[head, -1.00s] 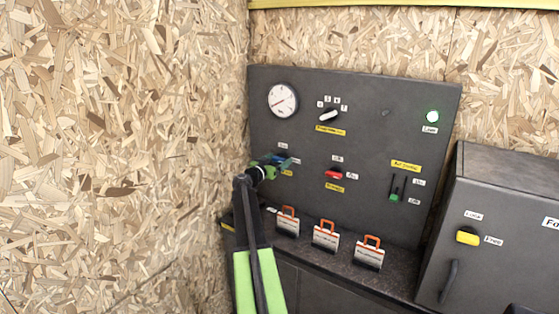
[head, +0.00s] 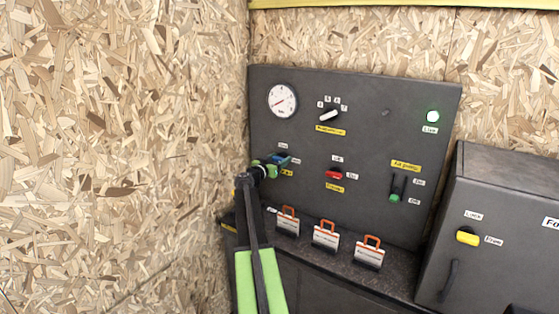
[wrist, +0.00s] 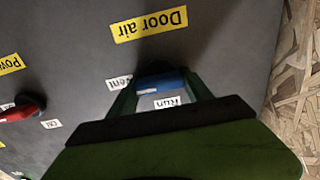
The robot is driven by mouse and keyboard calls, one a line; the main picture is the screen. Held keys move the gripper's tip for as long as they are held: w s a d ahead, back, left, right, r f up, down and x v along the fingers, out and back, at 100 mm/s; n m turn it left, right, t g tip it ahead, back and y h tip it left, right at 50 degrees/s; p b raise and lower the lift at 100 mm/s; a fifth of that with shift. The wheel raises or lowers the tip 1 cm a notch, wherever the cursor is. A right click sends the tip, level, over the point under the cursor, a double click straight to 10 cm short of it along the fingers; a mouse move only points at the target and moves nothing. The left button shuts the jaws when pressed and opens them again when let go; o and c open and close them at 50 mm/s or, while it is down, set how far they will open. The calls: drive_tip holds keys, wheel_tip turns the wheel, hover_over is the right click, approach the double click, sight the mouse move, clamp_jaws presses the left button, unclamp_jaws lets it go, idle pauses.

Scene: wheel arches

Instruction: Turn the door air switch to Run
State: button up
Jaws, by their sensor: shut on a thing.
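The door air switch is a blue knob (head: 279,157) at the lower left of the dark panel; it also shows in the wrist view (wrist: 160,83). Its yellow Door air label (wrist: 150,24) appears upside down there. The Vent label (wrist: 118,82) is left of the knob and the Run label (wrist: 167,102) is just below it in that view. The knob's bar lies roughly level, in line with Vent. My gripper (head: 277,164) is at the switch, its green fingers (wrist: 160,92) on both sides of the knob and shut on it. Fingertip contact is partly hidden.
A red power knob (head: 334,174) sits right of the switch, with a white selector (head: 329,115) above it. A green slider (head: 394,198) is further right. Several orange-handled tags (head: 325,236) stand on the ledge below. A chipboard wall (head: 120,150) is close on the left.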

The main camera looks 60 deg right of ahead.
drive_tip(key=shift+a, duration=0.1)
drive_tip(key=n, duration=0.4)
drive_tip(key=shift+w+f+n, duration=0.1)
drive_tip(key=shift+n, duration=0.3)
drive_tip(key=n, duration=0.4)
drive_tip(key=shift+w+n, duration=0.1)
drive_tip(key=shift+n, duration=0.2)
drive_tip(key=n, duration=0.4)
drive_tip(key=shift+w+a+f+n, duration=0.1)
drive_tip(key=shift+n, duration=2)
drive_tip(key=o, duration=1.4)
drive_tip(key=shift+c, duration=0.2)
